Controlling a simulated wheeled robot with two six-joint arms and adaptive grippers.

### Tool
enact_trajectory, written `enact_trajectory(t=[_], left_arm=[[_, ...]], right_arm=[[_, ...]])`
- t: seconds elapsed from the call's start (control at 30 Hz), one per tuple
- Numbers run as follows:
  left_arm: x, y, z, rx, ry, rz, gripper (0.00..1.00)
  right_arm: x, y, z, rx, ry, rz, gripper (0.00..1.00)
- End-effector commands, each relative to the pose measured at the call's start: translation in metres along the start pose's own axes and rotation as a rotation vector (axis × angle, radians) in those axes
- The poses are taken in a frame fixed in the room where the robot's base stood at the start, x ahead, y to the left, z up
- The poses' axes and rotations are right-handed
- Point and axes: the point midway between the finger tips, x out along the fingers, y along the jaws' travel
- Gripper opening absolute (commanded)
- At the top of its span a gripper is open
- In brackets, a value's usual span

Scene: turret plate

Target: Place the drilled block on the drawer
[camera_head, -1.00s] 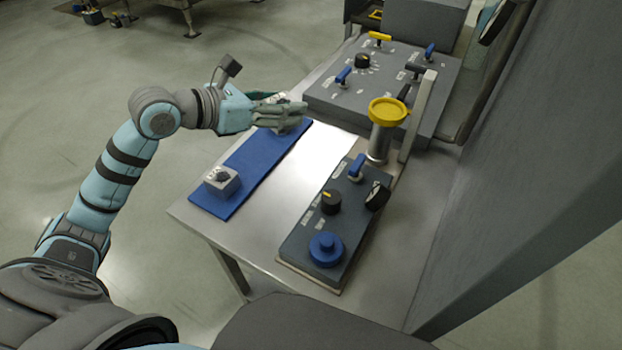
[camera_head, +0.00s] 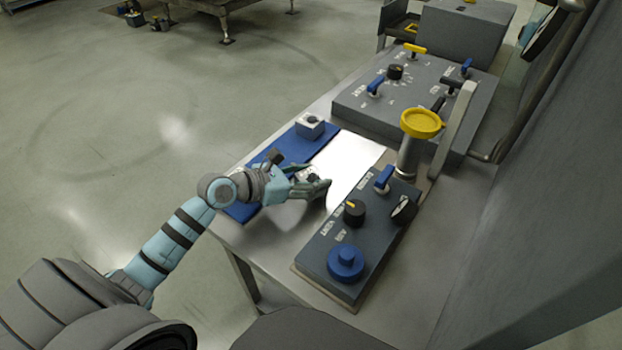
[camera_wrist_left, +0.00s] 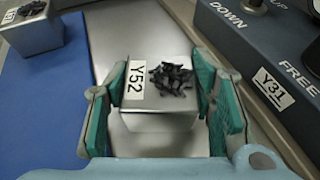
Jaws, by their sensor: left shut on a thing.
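A grey metal block labelled Y52 (camera_wrist_left: 155,98), with a heap of small black pieces on top, sits between the fingers of my left gripper (camera_wrist_left: 160,112) in the wrist view. The gripper is shut on it, one finger on each side. In the head view my left gripper (camera_head: 318,190) and this block (camera_head: 309,174) are over the table, by the blue mat's right edge. I see no hole in the block. A second block (camera_head: 310,126) stands on the mat's far end; it also shows in the wrist view (camera_wrist_left: 32,30). I cannot clearly identify the drawer.
The blue mat (camera_head: 285,147) lies on the steel table (camera_head: 352,158). A control box with a blue knob (camera_head: 345,262) and a post with a yellow cap (camera_head: 421,123) stand to the right. A larger control panel (camera_head: 425,108) is behind. A dark open compartment (camera_head: 398,28) shows at the back.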

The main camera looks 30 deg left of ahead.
Motion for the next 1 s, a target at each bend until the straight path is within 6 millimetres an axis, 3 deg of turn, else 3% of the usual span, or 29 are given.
enact_trajectory(t=[0.2,0.23,0.33,0.73,0.87,1.0], left_arm=[[0.001,0.0,-0.002,0.001,-0.002,0.0,0.0],[0.001,0.0,-0.002,0.0,0.0,0.0,0.54],[0.001,0.0,-0.001,0.0,0.0,0.0,0.7],[-0.004,0.0,0.002,0.002,0.001,0.0,0.7],[-0.024,0.001,0.001,0.006,0.006,0.001,0.7],[-0.06,0.0,0.001,0.008,0.012,-0.002,0.7]], right_arm=[[0.003,0.0,0.0,0.0,0.001,0.0,0.4],[0.002,0.0,0.0,0.0,0.001,0.0,0.4],[0.001,0.0,0.0,0.0,0.001,0.0,0.4],[-0.002,0.0,-0.001,0.0,0.002,0.0,0.4],[-0.005,0.0,-0.001,0.0,0.002,0.0,0.4],[-0.013,0.001,-0.002,0.0,0.002,0.0,0.4]])
